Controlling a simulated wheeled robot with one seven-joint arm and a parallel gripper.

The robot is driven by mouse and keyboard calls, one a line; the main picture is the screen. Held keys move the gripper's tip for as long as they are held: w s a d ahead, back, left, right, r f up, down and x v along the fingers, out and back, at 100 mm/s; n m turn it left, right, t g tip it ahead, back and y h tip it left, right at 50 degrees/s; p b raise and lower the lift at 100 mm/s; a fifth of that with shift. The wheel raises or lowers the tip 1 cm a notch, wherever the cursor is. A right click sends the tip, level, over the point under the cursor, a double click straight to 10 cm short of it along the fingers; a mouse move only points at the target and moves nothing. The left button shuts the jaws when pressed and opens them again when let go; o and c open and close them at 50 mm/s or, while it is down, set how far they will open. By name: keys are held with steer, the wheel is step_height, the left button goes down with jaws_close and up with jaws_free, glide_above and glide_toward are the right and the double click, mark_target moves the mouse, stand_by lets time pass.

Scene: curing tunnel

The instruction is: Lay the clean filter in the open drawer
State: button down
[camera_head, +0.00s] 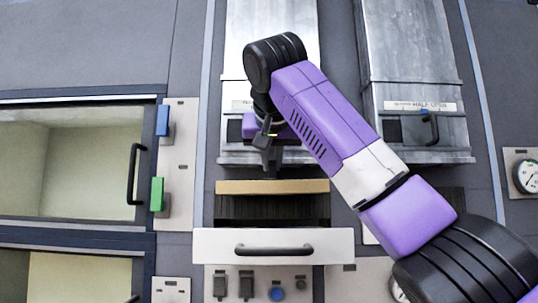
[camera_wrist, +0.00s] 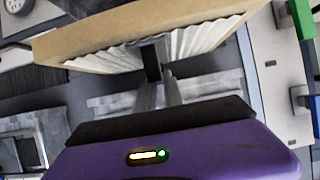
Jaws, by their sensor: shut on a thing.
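The clean filter, with a tan frame and white pleats, shows large across the top of the wrist view (camera_wrist: 200,42). My gripper (camera_wrist: 158,82) is shut on it near the middle of its near side. In the head view the filter (camera_head: 290,187) is a thin tan bar seen edge-on, with my gripper (camera_head: 269,170) just behind it. The open drawer (camera_head: 225,246) has a white front and black handle. In the picture its front is just below the filter, with a dark ribbed area between them. Whether the filter touches the drawer cannot be told.
Behind the gripper are two metal housings, the right one (camera_head: 415,50) labelled "HALF OPEN". A glass-fronted chamber (camera_head: 75,165) with a black handle is at left, beside blue and green blocks. Switches and a blue button (camera_head: 277,294) sit below the drawer. A gauge (camera_head: 526,176) is at right.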

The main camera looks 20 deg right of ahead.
steer(key=shift+d+r, duration=0.15)
steer(key=shift+r, duration=0.15)
steer(key=shift+w+f, duration=0.15)
steer(key=shift+f, duration=0.3)
step_height(320, 180, down, 5)
steer(key=shift+b, duration=0.55)
steer(key=shift+f+b, duration=2.15)
steer(key=shift+f, duration=0.4)
steer(key=shift+w+d+p, duration=0.2)
steer(key=shift+w+p, duration=0.5)
steer(key=shift+w, duration=0.05)
steer(key=shift+f+b, duration=0.3)
steer(key=shift+f, duration=0.1)
steer(key=c, duration=1.4)
jaws_free()
steer(key=shift+s, duration=0.1)
